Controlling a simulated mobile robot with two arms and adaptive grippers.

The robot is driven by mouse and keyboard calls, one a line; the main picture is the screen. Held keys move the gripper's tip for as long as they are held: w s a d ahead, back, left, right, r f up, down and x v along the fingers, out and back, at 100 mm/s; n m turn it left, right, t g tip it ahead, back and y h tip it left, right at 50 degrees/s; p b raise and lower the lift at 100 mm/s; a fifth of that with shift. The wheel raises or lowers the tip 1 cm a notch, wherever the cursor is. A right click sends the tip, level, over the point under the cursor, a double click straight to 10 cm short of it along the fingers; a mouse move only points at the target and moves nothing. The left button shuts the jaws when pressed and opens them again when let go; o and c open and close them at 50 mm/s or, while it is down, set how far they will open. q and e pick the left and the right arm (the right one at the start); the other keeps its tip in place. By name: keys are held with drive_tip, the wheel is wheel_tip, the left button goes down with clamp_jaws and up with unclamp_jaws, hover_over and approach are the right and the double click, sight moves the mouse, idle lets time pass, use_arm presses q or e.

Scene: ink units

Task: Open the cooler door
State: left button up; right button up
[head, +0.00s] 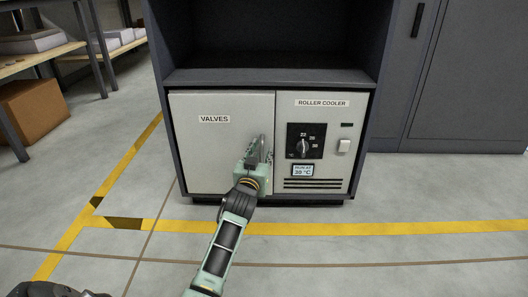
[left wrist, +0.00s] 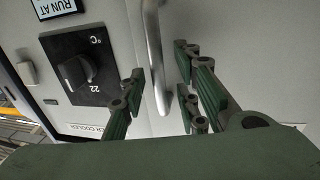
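The door marked VALVES (head: 212,150) is a pale grey panel on the left of the low unit, and it looks shut. Its upright metal handle (head: 262,146) is near the door's right edge. In the left wrist view the handle (left wrist: 154,55) is a bent steel bar. My left gripper (head: 256,158) is at the handle. In the left wrist view its green fingers (left wrist: 158,88) are apart, with the bar between them and gaps visible on both sides. The gripper partly hides the handle's lower part in the head view. My right gripper is not in view.
The ROLLER COOLER panel (head: 318,145) is right of the door, with a black dial (head: 304,141), a white switch (head: 344,146) and a small display (head: 303,170). A dark cabinet (head: 470,80) stands at right. Shelving and a cardboard box (head: 32,108) are at left. The front floor is clear.

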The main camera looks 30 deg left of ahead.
use_arm(q)
drive_tip(key=shift+w, duration=0.15)
drive_tip(key=shift+r, duration=0.15)
clamp_jaws()
idle(0.3)
